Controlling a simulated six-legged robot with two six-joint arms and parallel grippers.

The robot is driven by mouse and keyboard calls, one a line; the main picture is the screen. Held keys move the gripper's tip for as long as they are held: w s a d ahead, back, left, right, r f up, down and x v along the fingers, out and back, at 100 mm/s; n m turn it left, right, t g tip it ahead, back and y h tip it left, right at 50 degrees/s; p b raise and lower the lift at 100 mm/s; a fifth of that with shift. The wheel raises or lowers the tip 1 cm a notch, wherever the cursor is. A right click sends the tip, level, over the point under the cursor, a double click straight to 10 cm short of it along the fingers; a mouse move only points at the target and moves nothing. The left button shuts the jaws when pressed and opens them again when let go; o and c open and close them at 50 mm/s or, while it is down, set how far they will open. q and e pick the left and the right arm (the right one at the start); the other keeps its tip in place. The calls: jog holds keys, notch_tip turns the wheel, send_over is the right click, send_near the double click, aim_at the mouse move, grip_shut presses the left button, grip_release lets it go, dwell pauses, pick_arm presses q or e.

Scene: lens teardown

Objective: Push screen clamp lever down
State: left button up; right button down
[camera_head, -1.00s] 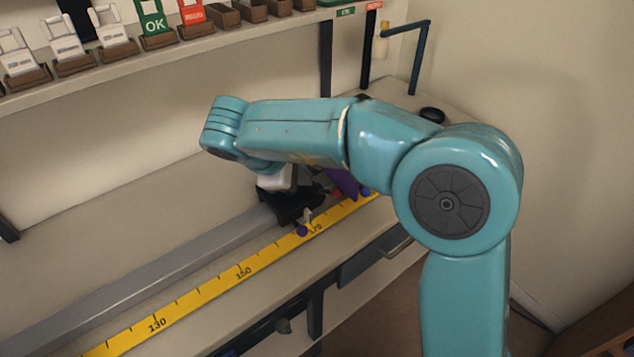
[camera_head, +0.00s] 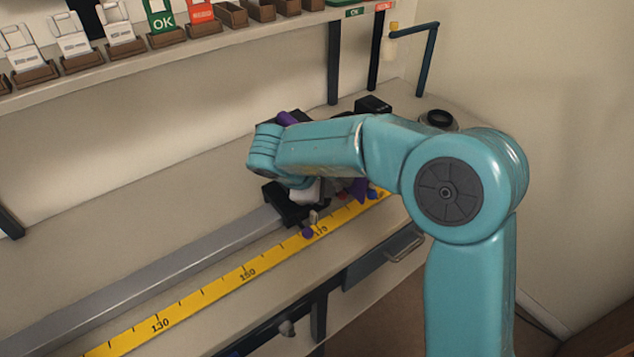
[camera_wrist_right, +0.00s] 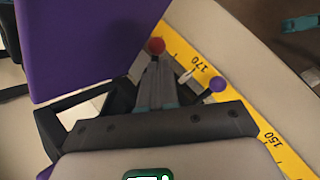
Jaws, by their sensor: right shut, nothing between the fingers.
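My right gripper (camera_wrist_right: 158,70) is shut and empty in the right wrist view. Its fingertips are just below a red knob (camera_wrist_right: 156,46); I cannot tell whether they touch it. A large purple panel (camera_wrist_right: 90,40) stands to the left of the fingers. A purple-blue knob (camera_wrist_right: 217,84) is to their right, beside the yellow scale. In the head view this blue knob (camera_head: 308,233) sits at the scale near 170, in front of a black carriage (camera_head: 285,206). The purple panel (camera_head: 357,190) is partly hidden by my right arm. I cannot tell for sure which knob belongs to the screen clamp lever. My left gripper is out of view.
A grey rail (camera_head: 150,271) and a yellow ruler (camera_head: 215,288) run along the bench. A shelf (camera_head: 230,38) with cards in holders is above. A black ring-shaped part (camera_head: 437,120) and a blue post stand at the far right. The bench at left is clear.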

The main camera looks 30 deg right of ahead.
jog(key=shift+x, duration=0.85)
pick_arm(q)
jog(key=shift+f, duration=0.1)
